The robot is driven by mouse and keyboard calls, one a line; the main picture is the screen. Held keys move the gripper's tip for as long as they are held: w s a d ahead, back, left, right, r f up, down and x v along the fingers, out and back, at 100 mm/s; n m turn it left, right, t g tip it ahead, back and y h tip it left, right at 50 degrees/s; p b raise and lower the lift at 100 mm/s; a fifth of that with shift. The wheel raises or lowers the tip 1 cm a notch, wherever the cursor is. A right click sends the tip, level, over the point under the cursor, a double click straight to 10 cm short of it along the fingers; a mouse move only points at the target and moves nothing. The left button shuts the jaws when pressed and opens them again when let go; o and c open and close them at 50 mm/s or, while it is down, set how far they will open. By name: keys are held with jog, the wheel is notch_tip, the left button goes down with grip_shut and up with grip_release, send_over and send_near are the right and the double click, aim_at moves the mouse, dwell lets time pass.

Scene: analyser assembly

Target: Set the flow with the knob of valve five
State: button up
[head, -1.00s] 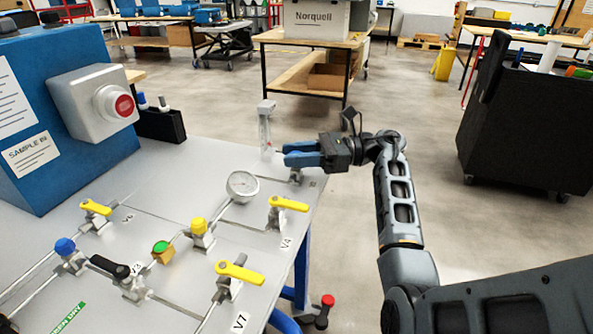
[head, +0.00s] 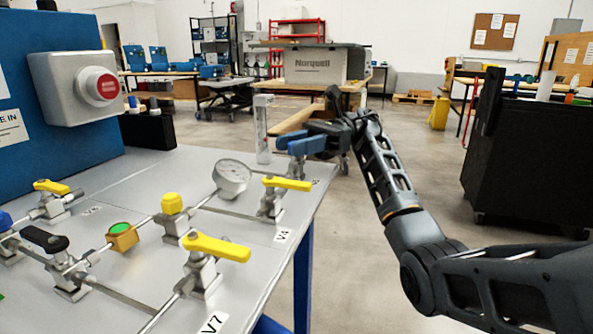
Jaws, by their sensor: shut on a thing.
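My gripper (head: 301,143), with blue fingers, is at the far right corner of the grey panel (head: 262,243). It is shut on the top of a small metal valve (head: 296,168), whose body shows below the fingers. The knob between the fingers is hidden. I cannot read the label beside this valve, so its number is not confirmed by the picture. A clear upright flow tube (head: 262,130) stands just left of the fingers.
A round gauge (head: 233,178) and yellow-handled valves, including V4 (head: 272,200) and V7 (head: 203,272), stand on the panel. A blue analyser box (head: 62,150) with a red button (head: 102,86) is at left. A black cart (head: 520,150) stands at right; open floor lies between.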

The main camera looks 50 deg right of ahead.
jog(key=n+g+b, duration=0.1)
jog(key=g+b, duration=0.1)
jog(key=b, duration=0.1)
jog(key=shift+f, duration=0.4)
jog(key=shift+b, duration=0.55)
jog(key=shift+a+r+n+g+b, duration=0.1)
jog(key=shift+r+n+g+b, duration=0.25)
jog(key=shift+n+g+b, duration=0.35)
jog(key=o, duration=0.9)
jog(key=shift+d+b, duration=0.5)
jog(key=shift+d, duration=3.4)
